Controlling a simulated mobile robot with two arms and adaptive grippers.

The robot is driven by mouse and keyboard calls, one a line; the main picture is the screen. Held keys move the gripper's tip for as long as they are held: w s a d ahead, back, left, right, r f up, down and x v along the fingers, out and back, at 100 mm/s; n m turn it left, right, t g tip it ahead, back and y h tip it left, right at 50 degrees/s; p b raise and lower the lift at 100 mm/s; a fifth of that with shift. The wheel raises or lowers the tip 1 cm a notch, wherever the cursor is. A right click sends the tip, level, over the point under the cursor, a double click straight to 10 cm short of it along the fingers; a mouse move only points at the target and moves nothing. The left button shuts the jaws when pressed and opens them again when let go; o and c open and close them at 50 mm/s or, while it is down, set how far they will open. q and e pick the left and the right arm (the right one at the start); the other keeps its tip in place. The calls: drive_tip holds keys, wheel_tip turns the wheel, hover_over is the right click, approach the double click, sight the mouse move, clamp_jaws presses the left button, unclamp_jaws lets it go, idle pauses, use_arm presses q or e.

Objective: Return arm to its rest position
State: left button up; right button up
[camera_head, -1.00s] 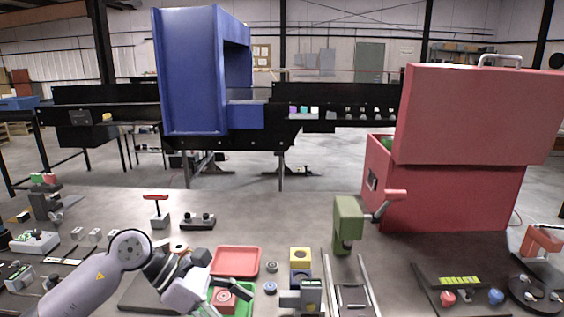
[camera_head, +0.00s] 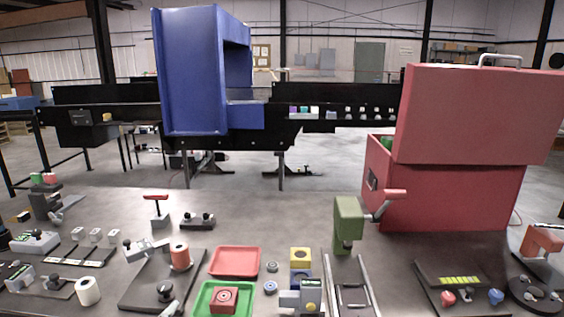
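Neither of my grippers and neither of my arms shows clearly in the head view now. A red block (camera_head: 223,299) with a round ring on its top sits in the green tray (camera_head: 203,312) at the bottom centre, with nothing touching it from above. The red tray (camera_head: 236,262) behind it is empty.
A red-orange cylinder (camera_head: 180,256) stands on a dark board at the left, and a white roll (camera_head: 88,291) sits farther left. A green crank device (camera_head: 348,222) and a large red case (camera_head: 460,190) stand at the right. A blue detector arch (camera_head: 188,75) spans the conveyor behind.

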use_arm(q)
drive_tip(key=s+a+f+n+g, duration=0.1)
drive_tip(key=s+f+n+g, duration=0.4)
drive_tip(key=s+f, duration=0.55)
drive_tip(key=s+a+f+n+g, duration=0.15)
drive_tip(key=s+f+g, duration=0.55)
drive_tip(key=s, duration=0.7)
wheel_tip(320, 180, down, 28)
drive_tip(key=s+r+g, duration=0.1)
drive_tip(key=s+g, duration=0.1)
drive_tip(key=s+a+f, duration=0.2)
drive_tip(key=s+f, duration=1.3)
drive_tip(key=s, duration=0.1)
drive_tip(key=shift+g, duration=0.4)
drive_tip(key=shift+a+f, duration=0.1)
